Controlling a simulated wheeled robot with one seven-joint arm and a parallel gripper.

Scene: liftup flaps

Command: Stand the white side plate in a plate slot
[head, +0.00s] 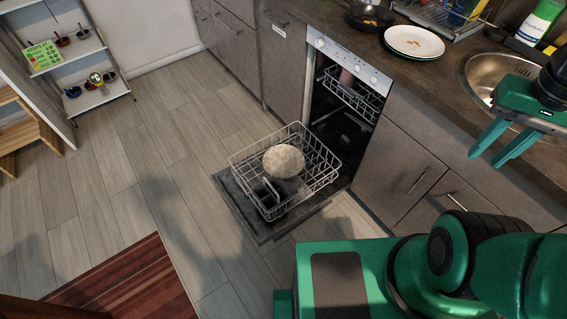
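A white plate (414,41) with brown marks or crumbs lies flat on the dark counter, close to the dishwasher; a dark rim under it may be another plate. The open dishwasher (333,107) has its lower wire rack (248,158) pulled out over the lowered door. A pale, mottled round plate or bowl (284,160) sits in this rack; I cannot tell whether it is in a slot. My gripper (485,159) is at the right, in front of the sink and lower cabinets. Its two green fingers are apart and empty, pointing down and left, away from both plates.
A pan (370,17) is left of the counter plate, a dish drainer (436,14) behind it. The sink (497,75) and a green-and-white bottle (540,20) are at right. A shelf (98,97) stands far left, a striped rug (130,285) below. Floor left of the rack is clear.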

